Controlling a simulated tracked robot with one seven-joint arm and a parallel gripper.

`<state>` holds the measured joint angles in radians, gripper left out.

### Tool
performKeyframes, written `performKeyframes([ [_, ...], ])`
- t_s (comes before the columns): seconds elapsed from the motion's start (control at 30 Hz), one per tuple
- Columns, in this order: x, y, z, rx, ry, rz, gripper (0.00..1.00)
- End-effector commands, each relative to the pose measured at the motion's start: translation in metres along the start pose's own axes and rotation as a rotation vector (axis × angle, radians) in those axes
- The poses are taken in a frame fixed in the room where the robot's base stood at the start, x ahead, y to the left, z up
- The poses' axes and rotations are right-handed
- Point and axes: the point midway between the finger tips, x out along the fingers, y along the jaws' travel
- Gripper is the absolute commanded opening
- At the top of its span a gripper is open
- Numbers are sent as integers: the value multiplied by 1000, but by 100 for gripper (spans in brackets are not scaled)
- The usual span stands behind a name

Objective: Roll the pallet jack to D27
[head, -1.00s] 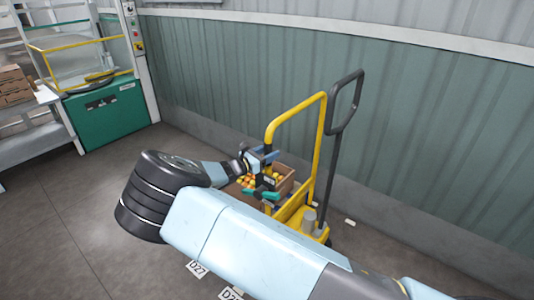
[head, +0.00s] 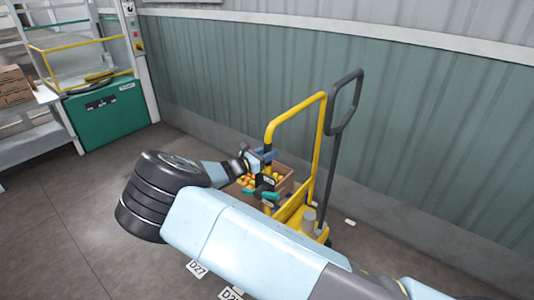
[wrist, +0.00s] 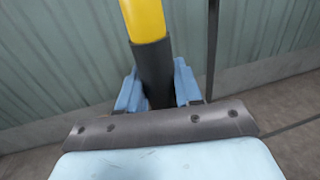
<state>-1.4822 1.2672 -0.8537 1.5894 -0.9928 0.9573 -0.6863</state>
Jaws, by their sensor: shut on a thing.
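The pallet jack (head: 318,150) is yellow with a tall hoop frame and a dark loop handle on its right side. It stands upright by the green wall and carries a box of orange and yellow tomatoes (head: 247,182). My gripper (head: 264,154) is at the left upright of the yellow frame. In the wrist view my gripper (wrist: 158,92) has its two blue fingers on either side of a dark sleeve (wrist: 154,70) on the yellow bar, shut on it. The floor label D27 (head: 197,268) lies at the bottom, left of the jack; my arm hides the floor between them.
A second floor label (head: 230,293), partly cut off, lies right of D27. A green machine with a yellow rail (head: 110,115) and a shelf with cartons (head: 14,86) stand at the left. The corrugated wall (head: 430,130) runs behind the jack. Floor at left is clear.

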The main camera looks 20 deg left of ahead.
Motion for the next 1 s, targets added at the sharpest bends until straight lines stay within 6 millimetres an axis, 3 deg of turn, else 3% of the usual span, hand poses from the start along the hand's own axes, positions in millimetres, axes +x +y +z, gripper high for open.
performKeyframes([
  [0.17,0,-2,1,0,0,1,0],
  [0.4,5,-24,0,-1,0,-5,0],
  [0.63,4,-20,1,1,0,4,0],
  [0.67,4,-19,1,2,0,5,36],
  [0.83,4,-20,1,1,0,3,52],
  [1.0,5,-21,0,1,0,0,52],
])
